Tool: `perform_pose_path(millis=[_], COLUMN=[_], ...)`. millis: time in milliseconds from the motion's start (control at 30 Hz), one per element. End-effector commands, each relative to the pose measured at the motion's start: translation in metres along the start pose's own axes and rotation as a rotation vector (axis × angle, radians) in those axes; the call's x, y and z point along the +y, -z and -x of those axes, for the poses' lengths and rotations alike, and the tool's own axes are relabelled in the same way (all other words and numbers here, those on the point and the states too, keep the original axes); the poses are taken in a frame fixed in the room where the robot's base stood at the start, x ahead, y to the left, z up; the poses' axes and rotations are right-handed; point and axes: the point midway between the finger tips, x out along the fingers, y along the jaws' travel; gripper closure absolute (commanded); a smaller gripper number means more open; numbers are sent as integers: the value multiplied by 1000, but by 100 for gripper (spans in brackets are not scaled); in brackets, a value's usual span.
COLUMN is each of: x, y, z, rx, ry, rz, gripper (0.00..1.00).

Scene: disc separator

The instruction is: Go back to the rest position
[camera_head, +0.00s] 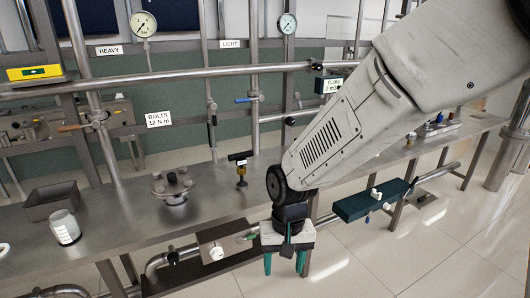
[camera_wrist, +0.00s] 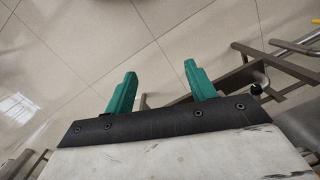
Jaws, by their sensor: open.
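My gripper (camera_head: 286,262) hangs at the end of my white arm, in front of the metal bench, pointing down toward the floor. Its two green fingers stand apart with nothing between them. In the wrist view my gripper (camera_wrist: 160,85) also shows open and empty, with tiled floor and part of a metal frame beyond the fingertips. The gripper appears apart from the bench and pipes, though its exact distance from the lower pipe behind it cannot be told.
The metal bench (camera_head: 120,222) carries a grey bin (camera_head: 54,203), a white jar (camera_head: 65,228), a flanged fitting (camera_head: 173,187) and a black-handled tool (camera_head: 240,168). A dark green box (camera_head: 370,200) sits on a lower pipe to the right. Tiled floor (camera_head: 400,265) is clear at the front right.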

Motion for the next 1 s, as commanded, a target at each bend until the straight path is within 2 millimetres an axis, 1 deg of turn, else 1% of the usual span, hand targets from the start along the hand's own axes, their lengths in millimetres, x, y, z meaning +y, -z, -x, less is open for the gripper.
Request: perform_pose_path(millis=[33, 100, 167, 200, 267, 300, 400, 500, 600, 700, 800, 900, 1000], x=[19, 44, 63, 75, 93, 104, 128, 149, 165, 176, 184, 188, 191], y=[-15, -37, -57, -70, -90, -103, -136, -165, -187, -200, -208, -212, -213], z=[21, 44, 61, 72, 87, 95, 114, 129, 140, 150, 160, 169, 170], rx=[-10, -35, -51, -60, -69, -73, -69, -41, 18, 97, 163, 207, 217], ry=[-5, -17, -25, -29, -36, -39, -46, -50, -55, -56, -56, -57, -58], rz=[22, 58, 82, 94, 108, 112, 109, 76, 21, -31, -75, -107, -127], gripper=[45, 45, 45, 45, 45, 45, 45, 45, 45, 45, 45, 45, 45])
